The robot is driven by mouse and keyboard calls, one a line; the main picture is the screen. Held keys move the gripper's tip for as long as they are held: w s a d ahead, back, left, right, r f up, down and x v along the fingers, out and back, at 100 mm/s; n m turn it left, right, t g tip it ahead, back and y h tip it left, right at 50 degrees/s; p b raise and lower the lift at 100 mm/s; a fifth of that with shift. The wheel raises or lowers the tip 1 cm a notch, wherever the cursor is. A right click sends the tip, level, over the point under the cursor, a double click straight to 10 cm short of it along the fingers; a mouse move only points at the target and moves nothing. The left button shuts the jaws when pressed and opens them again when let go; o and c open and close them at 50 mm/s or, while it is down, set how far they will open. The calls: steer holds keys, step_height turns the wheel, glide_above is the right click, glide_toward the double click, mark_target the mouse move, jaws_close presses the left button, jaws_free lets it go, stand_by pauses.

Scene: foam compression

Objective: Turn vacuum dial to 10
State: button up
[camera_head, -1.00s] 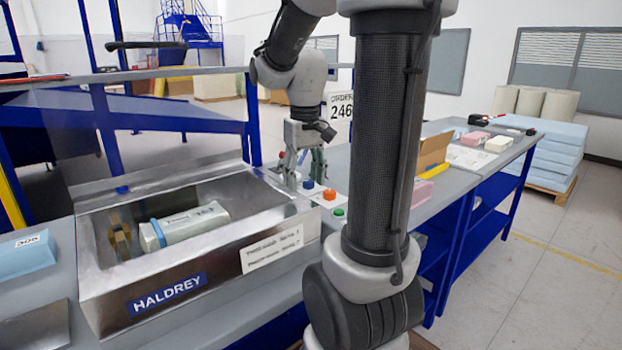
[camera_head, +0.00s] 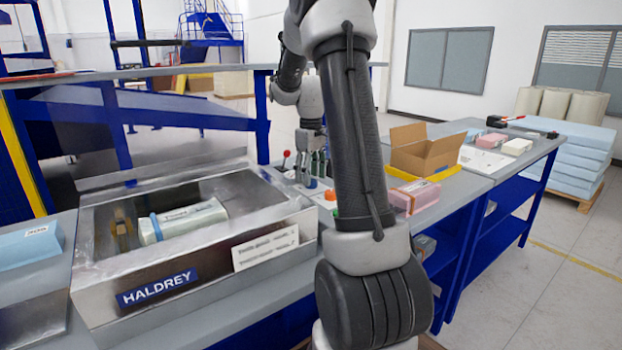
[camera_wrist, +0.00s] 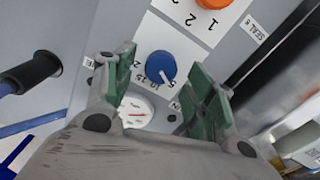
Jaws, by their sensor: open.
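The blue vacuum dial (camera_wrist: 160,65) is on the white-labelled panel in the wrist view. Its white mark points to the lower right, near the printed 5; 10 and 15 are printed further left. My gripper (camera_wrist: 158,62) is open, with one green-padded finger on each side of the dial; I cannot tell whether either touches it. A round white gauge (camera_wrist: 137,113) is partly covered below the dial. In the head view, my gripper (camera_head: 316,164) points down at the panel beside the steel chamber, and my arm hides part of the panel.
An orange knob (camera_wrist: 212,3) is close to the dial, and a black-handled lever (camera_wrist: 31,74) is at left. The steel HALDREY chamber (camera_head: 275,207) holds a wrapped block (camera_head: 184,221). An open cardboard box (camera_head: 423,157) and a pink block (camera_head: 416,195) are to the right.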

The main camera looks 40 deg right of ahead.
steer(key=shift+f, duration=0.75)
steer(key=c, duration=1)
steer(key=shift+c, duration=0.2)
